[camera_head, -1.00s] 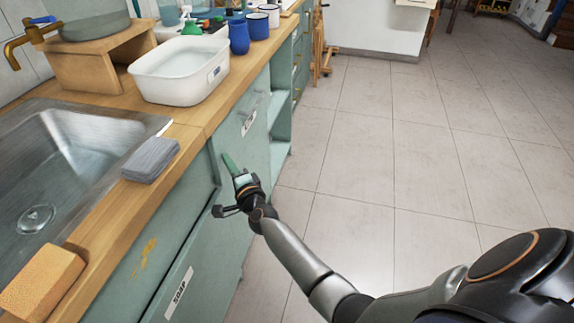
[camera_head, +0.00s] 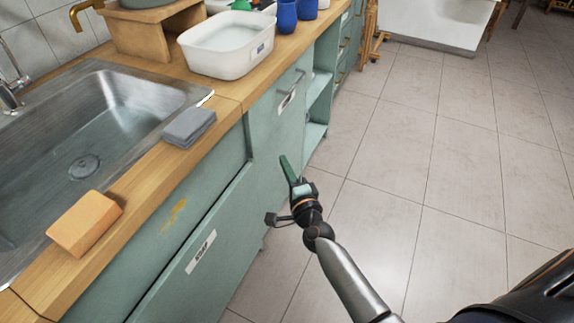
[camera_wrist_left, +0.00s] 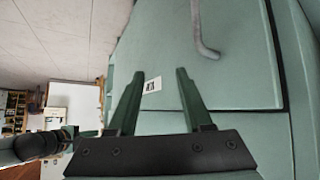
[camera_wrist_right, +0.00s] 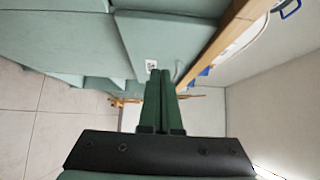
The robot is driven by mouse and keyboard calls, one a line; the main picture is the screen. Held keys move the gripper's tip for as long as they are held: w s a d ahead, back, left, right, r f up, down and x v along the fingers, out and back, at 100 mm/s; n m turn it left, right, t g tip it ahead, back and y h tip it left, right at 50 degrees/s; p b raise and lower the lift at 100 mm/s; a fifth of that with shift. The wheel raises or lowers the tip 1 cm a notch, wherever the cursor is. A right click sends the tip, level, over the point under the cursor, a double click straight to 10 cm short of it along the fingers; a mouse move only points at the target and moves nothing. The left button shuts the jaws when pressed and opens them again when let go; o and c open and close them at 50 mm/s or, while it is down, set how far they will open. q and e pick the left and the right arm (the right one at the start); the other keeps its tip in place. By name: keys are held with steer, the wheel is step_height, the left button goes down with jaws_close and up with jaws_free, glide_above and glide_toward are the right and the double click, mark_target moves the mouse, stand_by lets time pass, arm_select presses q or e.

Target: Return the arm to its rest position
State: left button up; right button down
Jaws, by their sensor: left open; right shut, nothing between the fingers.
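My right gripper (camera_head: 285,166) is in front of the green cabinet fronts (camera_head: 262,185), below counter height. Its green fingers point up and slightly left in the head view. In the right wrist view its two fingers (camera_wrist_right: 161,88) lie together, with nothing between them. My left gripper does not show in the head view. In the left wrist view it (camera_wrist_left: 158,82) is open, its fingers apart and empty. A green panel with a white label and a metal handle (camera_wrist_left: 203,35) is beyond the fingers; contact cannot be told.
The wooden counter (camera_head: 150,180) holds a sink (camera_head: 90,125), an orange sponge block (camera_head: 85,222), folded grey cloths (camera_head: 189,126), a white tub (camera_head: 222,62) and blue cups (camera_head: 287,15). A cabinet handle (camera_head: 292,84) sticks out. The tiled floor (camera_head: 440,160) at the right is clear.

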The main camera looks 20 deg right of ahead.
arm_select(q)
steer(key=shift+r, duration=0.1)
arm_select(e)
steer(key=shift+s, duration=0.4)
steer(key=s+a+f+n+g+y, duration=0.2)
steer(key=s+a+f+n+g, duration=0.15)
steer(key=s+n, duration=0.4)
steer(key=s+a+f+n+g+y, duration=0.1)
steer(key=s+a+f+n+g, duration=0.1)
steer(key=s+f+n, duration=0.35)
steer(key=s+a+f+n+g+y, duration=0.2)
steer(key=s+a+f+n+g, duration=0.1)
steer(key=s+n, duration=0.6)
arm_select(q)
steer(key=s+a+r+p, duration=0.1)
steer(key=a+r+p, duration=0.2)
steer(key=r+p, duration=0.9)
steer(key=p, duration=0.4)
steer(key=shift+s+n+y, duration=0.3)
steer(key=shift+n+y, duration=0.1)
arm_select(e)
steer(key=s+d+r, duration=0.1)
steer(key=s+r, duration=0.1)
steer(key=r, duration=0.4)
steer(key=s+d+r+m+h, duration=0.1)
steer(key=s+d+r, duration=0.1)
steer(key=r, duration=0.4)
